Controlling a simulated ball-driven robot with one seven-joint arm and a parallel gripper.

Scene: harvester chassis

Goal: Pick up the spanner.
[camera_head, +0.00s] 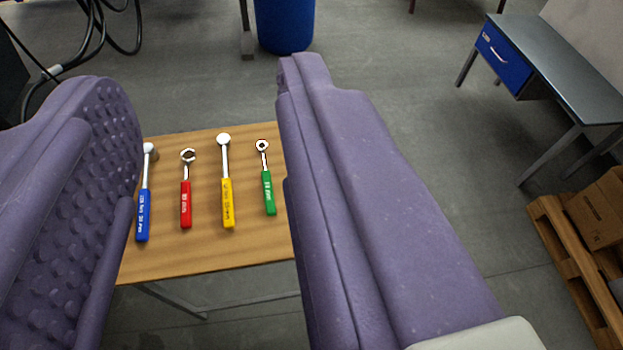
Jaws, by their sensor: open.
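Four tools lie side by side on a small wooden table, their heads pointing away from me. The blue-handled tool (143,205) is at the left, partly close to my left finger's outline. Then come the red-handled tool (186,203), with a ring-like head, the yellow-handled tool (228,200), with a round head, and the green-handled tool (268,192), with a small ring head. I cannot tell for sure which is the spanner. My gripper (207,80) is open and empty; its two purple fingers frame the tools, which lie apart from it. The fingers hide the table's sides.
The wooden table (205,255) has bare room in front of the tools. A blue bin (285,22) stands behind it. A desk with a blue drawer (505,60) is at the right, above a pallet with a cardboard box (598,212). Black cables (95,45) hang at upper left.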

